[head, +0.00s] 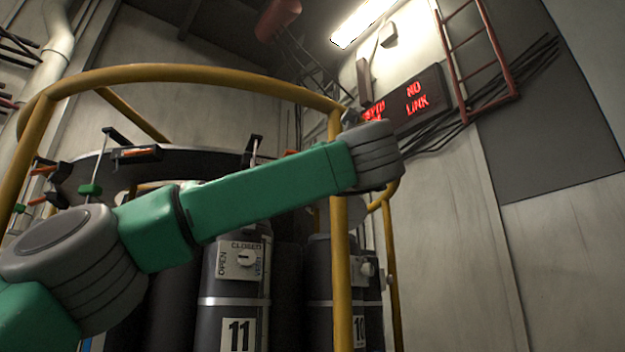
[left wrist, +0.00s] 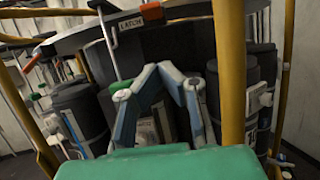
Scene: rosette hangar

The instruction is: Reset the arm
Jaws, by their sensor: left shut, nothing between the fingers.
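My left arm (head: 265,187), green with grey joints, comes in from the lower left of the head view. It reaches up and right across the front of a yellow rail frame. Its gripper cannot be made out clearly in the head view. In the left wrist view my left gripper (left wrist: 160,69) shows with its two blue-grey fingers drawn together at the tips, holding nothing. My right gripper is in neither view.
A yellow rail (head: 200,75) curves around dark canisters, one a canister numbered 11 (head: 235,285) with an OPEN/CLOSED dial (head: 241,258). A yellow post (head: 341,280) stands close to my arm. A red-lettered NO LINK sign (head: 416,98) and red ladder (head: 492,50) are on the right wall.

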